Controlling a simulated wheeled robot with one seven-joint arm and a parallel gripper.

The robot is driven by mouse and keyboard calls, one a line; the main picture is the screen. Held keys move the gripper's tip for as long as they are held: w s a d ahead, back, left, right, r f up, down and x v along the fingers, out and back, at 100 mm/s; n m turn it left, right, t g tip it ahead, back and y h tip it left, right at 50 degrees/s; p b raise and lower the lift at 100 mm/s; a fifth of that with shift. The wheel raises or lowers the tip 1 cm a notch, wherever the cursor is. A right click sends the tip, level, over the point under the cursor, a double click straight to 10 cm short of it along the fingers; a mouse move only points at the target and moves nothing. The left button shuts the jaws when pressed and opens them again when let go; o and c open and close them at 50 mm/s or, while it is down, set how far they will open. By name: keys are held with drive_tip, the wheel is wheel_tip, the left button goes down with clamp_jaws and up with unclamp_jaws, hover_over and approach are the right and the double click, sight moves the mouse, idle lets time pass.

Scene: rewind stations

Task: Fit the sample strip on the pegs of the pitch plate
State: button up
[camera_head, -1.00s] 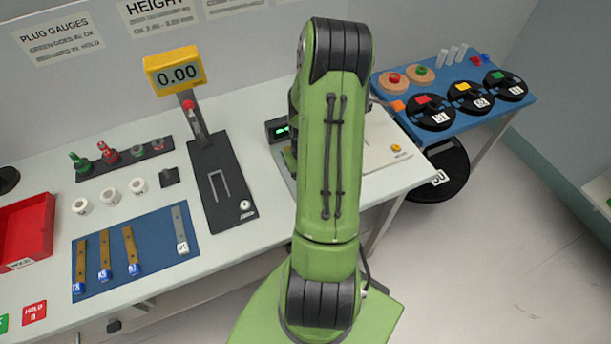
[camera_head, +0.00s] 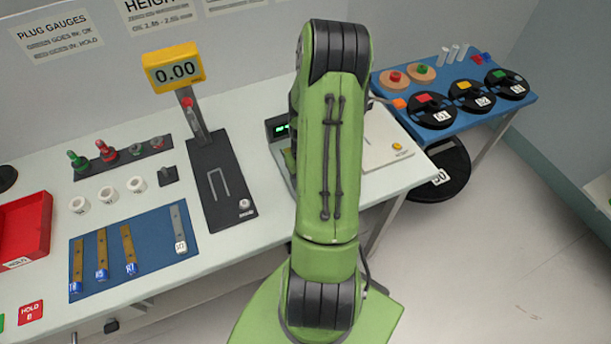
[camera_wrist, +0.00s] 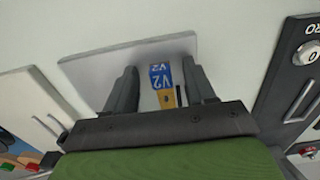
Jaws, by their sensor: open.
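In the wrist view, the sample strip (camera_wrist: 167,99) is brown-orange with a blue end block marked V2. It lies between the two fingers of my gripper (camera_wrist: 160,67), with a gap on each side. My gripper is open. A pale grey plate (camera_wrist: 90,72), which looks like the pitch plate, is under the strip and fingertips. I cannot make out its pegs or whether the strip is seated on them. A thin dark upright shape is beside the strip. In the head view, my arm hides the gripper, this strip and most of the plate area.
A blue mat (camera_head: 150,258) holds three brown strips and one grey strip. The height gauge (camera_head: 222,185) stands left of my arm. A small green-lit display (camera_head: 280,128) is beside the arm. A red bin (camera_head: 25,228) is far left; a blue table (camera_head: 460,112) holds black reels.

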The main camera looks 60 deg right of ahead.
wheel_tip(320, 180, up, 16)
drive_tip(key=p, duration=0.2)
drive_tip(key=shift+p, duration=0.4)
drive_tip(key=shift+f, duration=0.1)
